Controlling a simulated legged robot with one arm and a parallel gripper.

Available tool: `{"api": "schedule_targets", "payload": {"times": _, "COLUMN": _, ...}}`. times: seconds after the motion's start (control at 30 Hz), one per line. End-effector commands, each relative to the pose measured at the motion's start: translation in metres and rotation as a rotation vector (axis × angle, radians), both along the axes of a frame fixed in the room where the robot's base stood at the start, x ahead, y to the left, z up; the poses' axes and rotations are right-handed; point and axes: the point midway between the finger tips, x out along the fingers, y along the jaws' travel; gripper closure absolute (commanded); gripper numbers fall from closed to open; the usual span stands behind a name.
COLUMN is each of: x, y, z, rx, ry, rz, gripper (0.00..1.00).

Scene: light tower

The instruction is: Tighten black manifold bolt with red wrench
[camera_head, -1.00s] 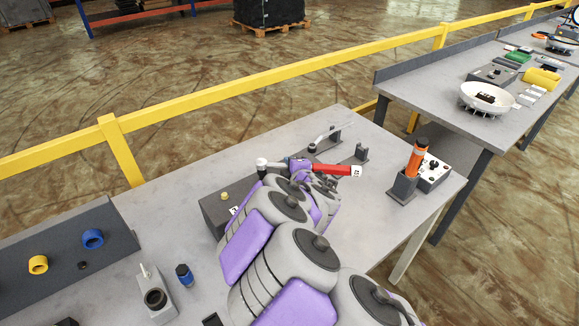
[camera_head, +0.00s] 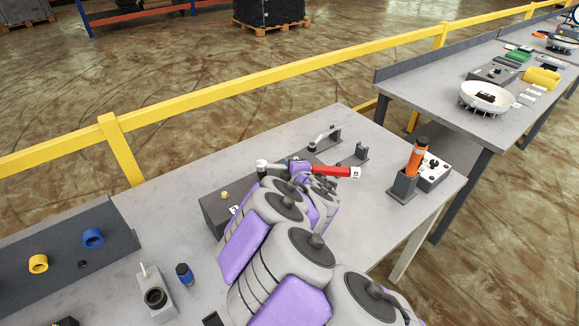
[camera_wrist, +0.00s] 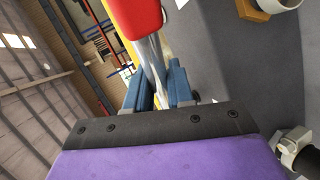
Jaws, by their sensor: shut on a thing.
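The red wrench (camera_head: 330,171) has a red handle with a white label at its right end and a silver head at its left. The black bolt cannot be made out; my arm hides part of the block.
An orange-handled tool (camera_head: 417,156) stands in a dark holder at the table's right end, beside a white control box (camera_head: 434,172). A grey fixture with a lever (camera_head: 325,140) stands behind the wrench. A yellow rail (camera_head: 250,80) runs behind the table.

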Motion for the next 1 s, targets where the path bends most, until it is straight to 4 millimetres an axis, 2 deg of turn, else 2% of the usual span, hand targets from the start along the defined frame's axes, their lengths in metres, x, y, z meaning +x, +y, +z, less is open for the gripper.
{"api": "schedule_targets", "payload": {"times": 0.73, "x": 0.0, "y": 0.0, "z": -0.0094, "rx": 0.0, "ry": -0.002, "rz": 0.0, "gripper": 1.0}}
{"api": "schedule_targets", "payload": {"times": 0.77, "x": 0.0001, "y": 0.0, "z": -0.0093, "rx": 0.0, "ry": -0.002, "rz": 0.0, "gripper": 0.8}}
{"api": "schedule_targets", "payload": {"times": 1.0, "x": 0.0001, "y": -0.0001, "z": -0.0094, "rx": 0.0, "ry": -0.002, "rz": 0.0, "gripper": 1.0}}
